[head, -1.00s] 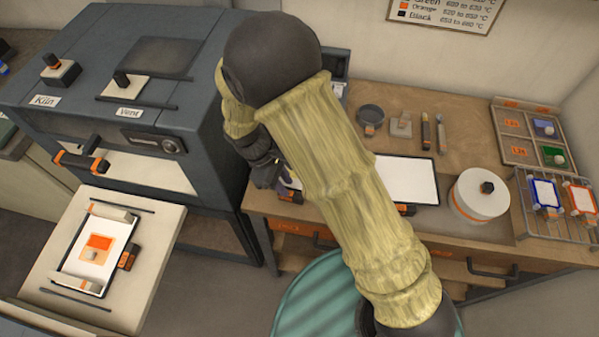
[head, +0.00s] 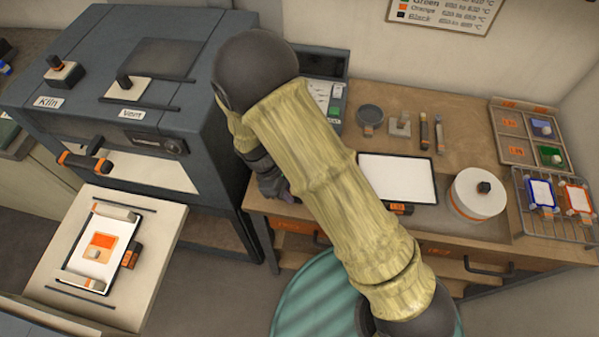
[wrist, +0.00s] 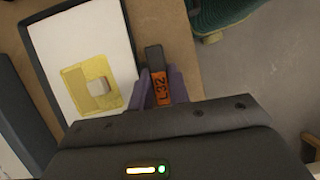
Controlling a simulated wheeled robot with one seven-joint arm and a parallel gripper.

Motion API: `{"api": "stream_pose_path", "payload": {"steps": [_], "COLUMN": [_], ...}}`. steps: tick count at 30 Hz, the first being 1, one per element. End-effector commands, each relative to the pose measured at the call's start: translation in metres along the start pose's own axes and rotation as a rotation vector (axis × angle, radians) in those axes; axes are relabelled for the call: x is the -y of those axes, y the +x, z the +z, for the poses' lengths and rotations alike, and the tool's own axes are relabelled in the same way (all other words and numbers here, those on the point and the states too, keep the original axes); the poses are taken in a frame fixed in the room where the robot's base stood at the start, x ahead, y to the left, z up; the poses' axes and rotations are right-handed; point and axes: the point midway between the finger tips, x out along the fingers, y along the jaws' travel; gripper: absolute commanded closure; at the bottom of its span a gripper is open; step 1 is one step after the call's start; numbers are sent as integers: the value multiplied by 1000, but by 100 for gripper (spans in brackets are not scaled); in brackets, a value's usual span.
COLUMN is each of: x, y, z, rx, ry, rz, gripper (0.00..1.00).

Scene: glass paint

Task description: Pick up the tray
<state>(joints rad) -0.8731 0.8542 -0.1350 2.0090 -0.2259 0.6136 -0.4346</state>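In the wrist view a white tray (wrist: 85,50) with a dark rim lies on the tan worktop. In the head view my arm hides this tray, and only a bit of the gripper (head: 285,194) shows at the worktop edge.
A blank white tray (head: 398,170) and a round white pot (head: 479,193) stand on the worktop, with a wire rack (head: 560,228) at right. Another tray (head: 119,222) with an orange square lies on the kiln's (head: 60,95) pale shelf. A teal round stool (head: 310,292) stands in front.

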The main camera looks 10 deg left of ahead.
Motion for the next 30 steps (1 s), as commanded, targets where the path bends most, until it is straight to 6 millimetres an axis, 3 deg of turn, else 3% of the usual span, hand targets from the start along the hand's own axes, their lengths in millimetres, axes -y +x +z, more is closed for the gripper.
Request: {"api": "stream_pose_path", "payload": {"steps": [17, 30], "x": [-1, -1], "y": [-10, -73], "z": [3, 29], "rx": [-3, -6], "ry": [2, 2], "rz": [2, 4], "gripper": [100, 100]}}
